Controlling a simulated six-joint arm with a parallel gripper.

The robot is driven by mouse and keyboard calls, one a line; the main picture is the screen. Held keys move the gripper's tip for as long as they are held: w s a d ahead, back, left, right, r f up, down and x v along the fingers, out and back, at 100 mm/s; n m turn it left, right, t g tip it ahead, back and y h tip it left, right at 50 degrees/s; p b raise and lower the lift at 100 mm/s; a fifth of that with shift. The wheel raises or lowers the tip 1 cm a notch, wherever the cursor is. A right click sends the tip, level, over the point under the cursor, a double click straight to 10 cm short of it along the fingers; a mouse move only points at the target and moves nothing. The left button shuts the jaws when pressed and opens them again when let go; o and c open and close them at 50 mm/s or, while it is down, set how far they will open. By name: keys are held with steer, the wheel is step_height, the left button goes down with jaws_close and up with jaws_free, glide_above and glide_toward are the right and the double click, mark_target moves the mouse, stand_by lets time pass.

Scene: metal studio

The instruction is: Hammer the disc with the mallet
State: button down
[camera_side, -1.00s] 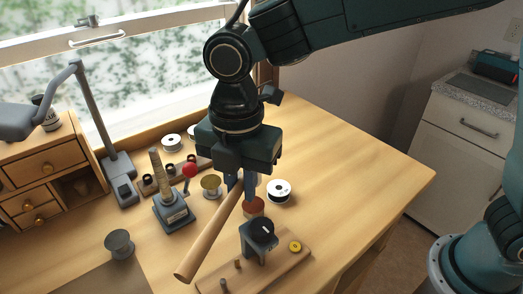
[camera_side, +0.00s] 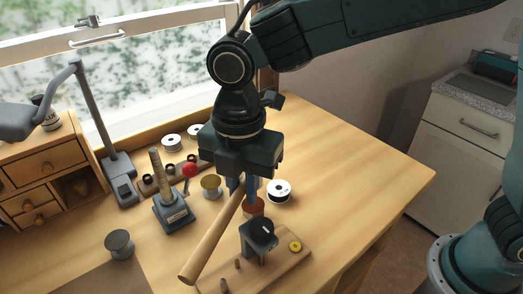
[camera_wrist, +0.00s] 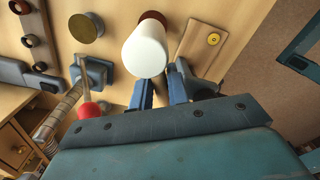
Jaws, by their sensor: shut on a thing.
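My gripper (camera_side: 242,187) is shut on the mallet. Its pale wooden handle (camera_side: 208,242) slants down to the lower left in the side view. In the wrist view a white cylinder (camera_wrist: 145,48), apparently the mallet head, stands beyond my gripper (camera_wrist: 163,87). A dark red end (camera_side: 253,207) shows beneath the fingers in the side view, apparently the head's lower face. A small yellow disc (camera_side: 295,247) lies on a wooden board, and it also shows in the wrist view (camera_wrist: 213,39).
The wooden board (camera_side: 278,277) carries short pegs. The bench's right side is clear.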

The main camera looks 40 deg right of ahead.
step_height(320, 180, down, 5)
steer(key=shift+f, duration=0.1)
steer(key=shift+r, duration=2.1)
steer(key=shift+r, duration=0.15)
steer(key=shift+w+a+r, duration=0.1)
steer(key=shift+a+r, duration=0.05)
steer(key=shift+r, duration=0.4)
steer(key=shift+a+r, duration=0.15)
steer(key=shift+r, duration=0.35)
